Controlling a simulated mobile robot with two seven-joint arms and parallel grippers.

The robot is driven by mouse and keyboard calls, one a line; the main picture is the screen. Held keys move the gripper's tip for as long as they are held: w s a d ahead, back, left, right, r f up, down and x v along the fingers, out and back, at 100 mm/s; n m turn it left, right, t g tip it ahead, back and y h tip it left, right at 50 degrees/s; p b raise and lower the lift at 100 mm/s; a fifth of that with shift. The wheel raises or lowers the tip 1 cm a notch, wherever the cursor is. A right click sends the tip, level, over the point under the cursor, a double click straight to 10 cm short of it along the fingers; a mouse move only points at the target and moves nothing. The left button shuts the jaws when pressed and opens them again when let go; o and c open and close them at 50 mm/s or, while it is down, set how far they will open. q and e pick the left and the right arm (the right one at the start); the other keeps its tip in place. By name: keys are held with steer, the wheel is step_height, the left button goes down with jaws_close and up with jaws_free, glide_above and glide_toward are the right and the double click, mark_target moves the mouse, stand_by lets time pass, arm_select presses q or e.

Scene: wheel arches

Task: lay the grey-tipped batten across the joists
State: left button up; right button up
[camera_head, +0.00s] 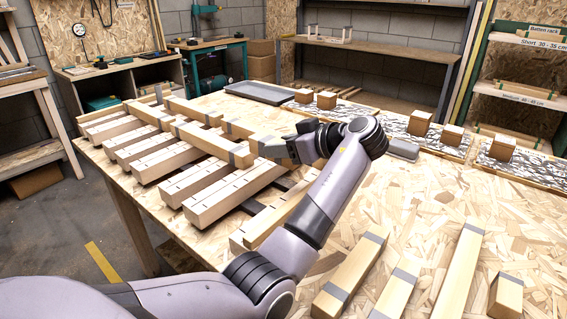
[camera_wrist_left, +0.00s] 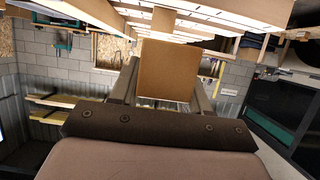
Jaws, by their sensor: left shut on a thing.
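My left gripper (camera_head: 272,147) is shut on the end of a wooden batten (camera_head: 240,129) above the right side of the joists (camera_head: 215,190). In the left wrist view the square wooden end of the held batten (camera_wrist_left: 168,70) sits between the two fingers. The batten appears to reach left over the joists; its far part is partly hidden behind another batten. A grey-banded batten (camera_head: 207,140) lies across the joists in front of it. I cannot tell whether the held batten touches the joists. My right gripper is not in view.
Other battens lie across the joists at the left (camera_head: 190,107). Several grey-banded pieces (camera_head: 355,268) lie on the tabletop at front right. A dark tray (camera_head: 258,92) and wooden blocks (camera_head: 420,122) stand along the back. Bare tabletop (camera_head: 440,205) shows right of my arm.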

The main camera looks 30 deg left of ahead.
mark_target(283, 163)
arm_select(q)
step_height(283, 163, down, 4)
steer(key=shift+f, duration=0.1)
steer(key=shift+f+b, duration=0.55)
steer(key=shift+b, duration=0.05)
steer(key=o, duration=1.1)
